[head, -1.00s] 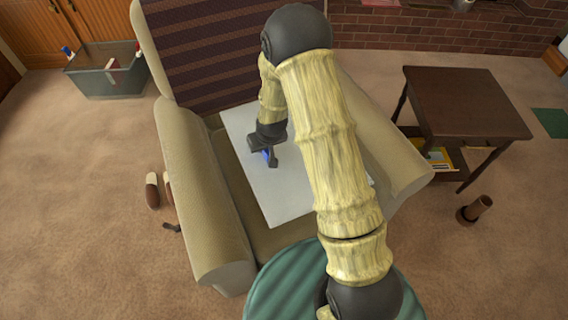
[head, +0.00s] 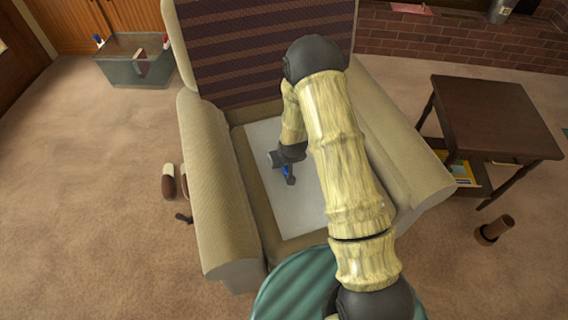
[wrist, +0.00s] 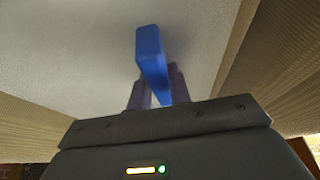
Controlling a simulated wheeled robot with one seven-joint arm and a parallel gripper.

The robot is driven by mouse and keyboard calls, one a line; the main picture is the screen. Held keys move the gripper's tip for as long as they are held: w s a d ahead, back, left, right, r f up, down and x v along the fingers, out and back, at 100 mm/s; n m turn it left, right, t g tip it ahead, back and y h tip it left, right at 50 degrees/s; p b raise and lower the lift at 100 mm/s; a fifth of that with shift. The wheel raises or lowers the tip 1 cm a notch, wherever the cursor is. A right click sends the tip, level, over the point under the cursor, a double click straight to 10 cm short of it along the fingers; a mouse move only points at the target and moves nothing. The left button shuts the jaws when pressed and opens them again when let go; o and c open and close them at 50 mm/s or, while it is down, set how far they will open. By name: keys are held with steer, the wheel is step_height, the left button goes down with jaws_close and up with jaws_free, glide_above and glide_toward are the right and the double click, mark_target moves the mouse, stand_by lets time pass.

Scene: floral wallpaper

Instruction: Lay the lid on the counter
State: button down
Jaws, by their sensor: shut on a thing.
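My gripper (head: 288,176) is shut on a small blue piece (head: 286,171), above a pale flat panel (head: 308,213) on the armchair seat. In the wrist view the blue piece (wrist: 150,50) is a narrow bar seen nearly end-on between the fingers of my gripper (wrist: 155,88), jutting out past them over the panel. I cannot tell whether it is the lid, or whether it touches the panel. The fingers hide part of it. I cannot make out a kitchen counter; the panel is the flat surface beneath my gripper.
The armchair's left arm (head: 215,190) and right arm (head: 400,140) flank the panel, with its striped back (head: 265,50) behind. A dark side table (head: 495,115) stands at right, a brown cup-like thing (head: 493,230) below it. A grey bin (head: 135,65) and slippers (head: 168,182) are at left.

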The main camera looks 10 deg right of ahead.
steer(key=shift+f, duration=0.2)
steer(key=shift+f, duration=0.15)
steer(key=c, duration=1.3)
jaws_free()
steer(key=shift+w, duration=0.1)
steer(key=shift+d, duration=0.1)
steer(key=shift+s+r, duration=0.2)
steer(key=shift+r, duration=0.45)
steer(key=p+v, duration=0.2)
steer(key=v, duration=0.9)
steer(key=shift+s, duration=0.2)
steer(key=shift+r, duration=0.1)
